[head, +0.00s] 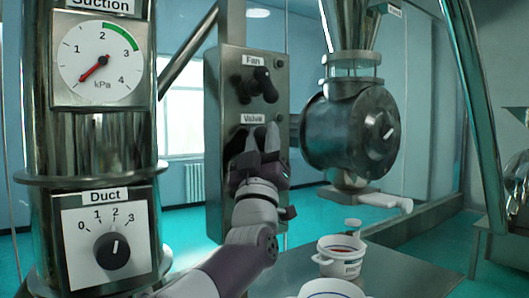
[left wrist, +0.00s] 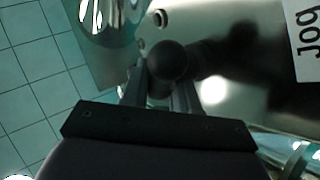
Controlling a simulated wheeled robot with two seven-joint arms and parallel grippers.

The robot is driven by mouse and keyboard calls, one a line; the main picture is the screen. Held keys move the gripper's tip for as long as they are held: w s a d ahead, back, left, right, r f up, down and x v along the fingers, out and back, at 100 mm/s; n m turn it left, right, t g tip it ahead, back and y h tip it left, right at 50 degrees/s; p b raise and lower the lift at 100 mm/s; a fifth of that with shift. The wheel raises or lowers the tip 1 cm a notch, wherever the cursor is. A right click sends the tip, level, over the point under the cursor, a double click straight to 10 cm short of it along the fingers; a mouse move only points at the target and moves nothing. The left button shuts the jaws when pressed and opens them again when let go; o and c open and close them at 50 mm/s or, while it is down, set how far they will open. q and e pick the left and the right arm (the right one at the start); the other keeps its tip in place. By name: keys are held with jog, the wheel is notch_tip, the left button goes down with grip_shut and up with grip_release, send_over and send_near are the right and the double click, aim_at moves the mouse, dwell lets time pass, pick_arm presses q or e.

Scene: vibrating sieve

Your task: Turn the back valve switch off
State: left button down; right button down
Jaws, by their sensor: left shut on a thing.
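The knob's exact setting cannot be told. My right gripper is not in view.
A "Jog" label (left wrist: 308,42) shows at the right of the wrist view. A steel duct with a gauge (head: 100,63) and "Duct" dial (head: 112,250) stands left. A round steel valve housing (head: 350,130) is right of the box. White tubs (head: 340,256) stand on the table below.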

pick_arm(q)
jog(key=shift+n+t+y, duration=0.3)
jog(key=shift+n+y, duration=0.3)
jog(key=shift+y, duration=0.1)
jog(key=c, duration=0.9)
grip_release()
jog(key=shift+c, duration=0.2)
jog(key=shift+s+f+b, duration=0.2)
jog(key=shift+f+b, duration=0.1)
jog(key=shift+b, duration=0.1)
jog(key=b+v, duration=0.5)
jog(key=v, duration=0.7)
jog(key=shift+s, duration=0.1)
